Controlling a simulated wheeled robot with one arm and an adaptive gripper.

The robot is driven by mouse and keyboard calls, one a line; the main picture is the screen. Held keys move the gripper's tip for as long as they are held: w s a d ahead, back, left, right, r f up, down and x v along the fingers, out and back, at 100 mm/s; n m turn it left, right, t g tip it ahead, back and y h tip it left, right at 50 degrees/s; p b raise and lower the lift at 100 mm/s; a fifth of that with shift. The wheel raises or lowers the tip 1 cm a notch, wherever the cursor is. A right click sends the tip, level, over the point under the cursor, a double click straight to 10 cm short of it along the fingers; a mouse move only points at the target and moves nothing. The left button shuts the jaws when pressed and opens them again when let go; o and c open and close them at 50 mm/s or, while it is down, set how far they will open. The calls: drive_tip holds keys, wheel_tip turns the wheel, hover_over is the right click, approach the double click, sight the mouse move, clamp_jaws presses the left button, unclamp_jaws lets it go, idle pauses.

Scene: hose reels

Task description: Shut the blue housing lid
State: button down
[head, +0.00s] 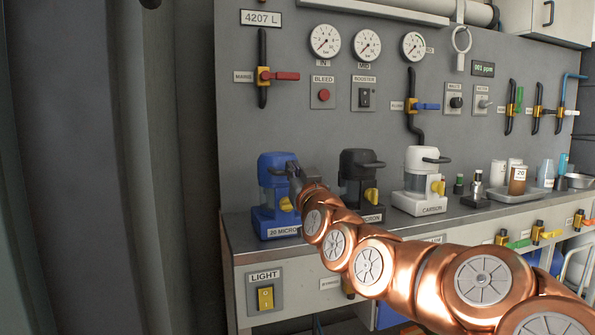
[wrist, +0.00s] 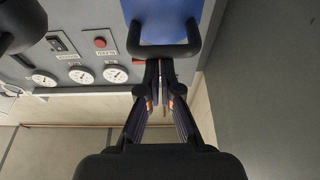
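The blue housing (head: 275,222) stands at the left end of the bench, with a clear bowl section and a yellow knob (head: 286,204). Its blue lid (head: 272,166) sits at the top; whether it is fully down I cannot tell. My gripper (head: 292,170) is at the right side of the lid, hiding part of it and its handle. In the wrist view the lid (wrist: 165,15) fills the top edge, with its dark looped handle (wrist: 165,51) just beyond my fingertips. The fingertips (wrist: 160,70) are nearly together, with nothing clearly held between them.
A black housing (head: 360,175) and a white housing (head: 421,170) stand to the right. My arm crosses in front of the bench. Gauges, valves and a bleed button (head: 323,95) are on the grey panel behind. A tray (head: 515,195) with bottles is at the right.

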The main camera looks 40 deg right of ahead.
drive_tip(key=shift+w+a+f, duration=0.1)
drive_tip(key=shift+w+f, duration=0.1)
drive_tip(key=shift+f, duration=0.35)
wheel_tip(320, 180, up, 11)
drive_tip(key=shift+s, duration=0.2)
idle(0.3)
